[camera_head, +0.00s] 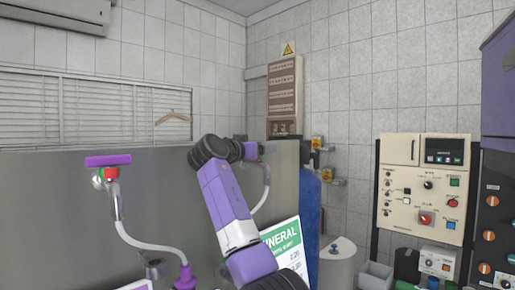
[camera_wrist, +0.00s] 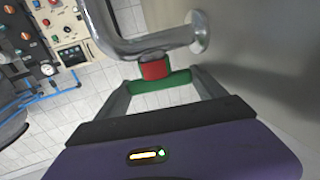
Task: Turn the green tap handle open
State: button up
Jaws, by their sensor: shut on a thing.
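The green tap handle (camera_wrist: 178,80) sits below a red collar (camera_wrist: 154,69) on a steel tap pipe (camera_wrist: 150,42) in the wrist view. The pipe runs to a round flange on a metal panel. My gripper (camera_wrist: 160,85) is shut on the handle, with one grey finger at each end of it. In the head view my gripper (camera_head: 264,148) is small and partly hidden by my arm, beside the metal panel. I cannot make out the green handle there. A pale curved spout (camera_head: 264,190) hangs below that spot.
A second tap with a purple handle (camera_head: 108,160) and red collar stands at the left. A blue cylinder (camera_head: 305,225) stands right of my arm. A cream control panel (camera_head: 425,185) is farther right. A sign (camera_head: 283,245) is close behind my arm.

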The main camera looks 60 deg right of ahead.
jog(key=shift+w+m+g+p, duration=0.1)
jog(key=shift+m+g+p, duration=0.85)
jog(key=shift+g, duration=1.15)
jog(key=shift+d+m+g+y, duration=0.1)
jog(key=shift+m+g+y, duration=0.2)
jog(key=shift+m+g, duration=0.4)
jog(key=o, duration=1.3)
